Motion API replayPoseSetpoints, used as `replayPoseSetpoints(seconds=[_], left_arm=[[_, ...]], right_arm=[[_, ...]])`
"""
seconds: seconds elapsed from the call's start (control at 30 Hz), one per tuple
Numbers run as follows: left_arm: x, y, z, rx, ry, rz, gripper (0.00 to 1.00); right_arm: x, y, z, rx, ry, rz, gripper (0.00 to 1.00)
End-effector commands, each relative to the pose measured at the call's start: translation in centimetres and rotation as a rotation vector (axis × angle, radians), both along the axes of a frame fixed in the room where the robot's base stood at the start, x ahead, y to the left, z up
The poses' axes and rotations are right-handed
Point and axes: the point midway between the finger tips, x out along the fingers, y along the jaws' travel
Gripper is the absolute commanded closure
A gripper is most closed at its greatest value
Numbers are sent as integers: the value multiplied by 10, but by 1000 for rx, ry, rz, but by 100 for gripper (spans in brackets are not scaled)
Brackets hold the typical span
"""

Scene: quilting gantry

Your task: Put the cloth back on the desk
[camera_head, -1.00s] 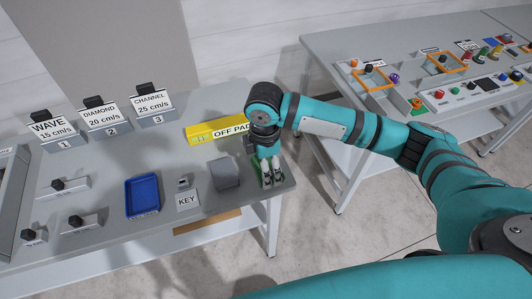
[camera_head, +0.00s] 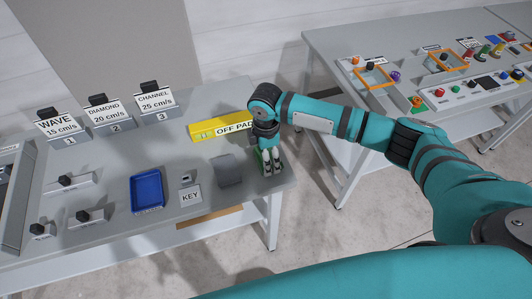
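A flat dark grey square (camera_head: 229,170) lies on the desk (camera_head: 105,190) near its right end; it may be the cloth, but I cannot tell for sure. My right gripper (camera_head: 271,171) points down at the desk's right front corner, just right of the grey square. My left gripper is not in view.
A yellow block (camera_head: 205,132) with an OFF PAD label stands behind my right gripper. A blue tray (camera_head: 147,189), a KEY label (camera_head: 190,195) and several labelled cards and switches are on the desk. A second table (camera_head: 335,50) with controls stands at right.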

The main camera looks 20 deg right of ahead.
Motion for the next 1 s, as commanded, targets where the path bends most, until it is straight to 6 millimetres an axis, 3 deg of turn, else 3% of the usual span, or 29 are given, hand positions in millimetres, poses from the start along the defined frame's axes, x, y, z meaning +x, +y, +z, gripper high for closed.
replayPoseSetpoints(seconds=[0.03, 0.17, 0.57, 1.0], left_arm=[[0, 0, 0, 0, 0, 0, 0], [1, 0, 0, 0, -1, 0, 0], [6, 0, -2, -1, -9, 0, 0], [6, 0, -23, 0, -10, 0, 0]], right_arm=[[0, 0, -1, 0, 0, 0, 16], [0, 0, -1, 0, 0, 0, 0], [0, 1, 8, 3, -2, 0, 0], [0, 1, 94, 2, -3, 1, 0]])
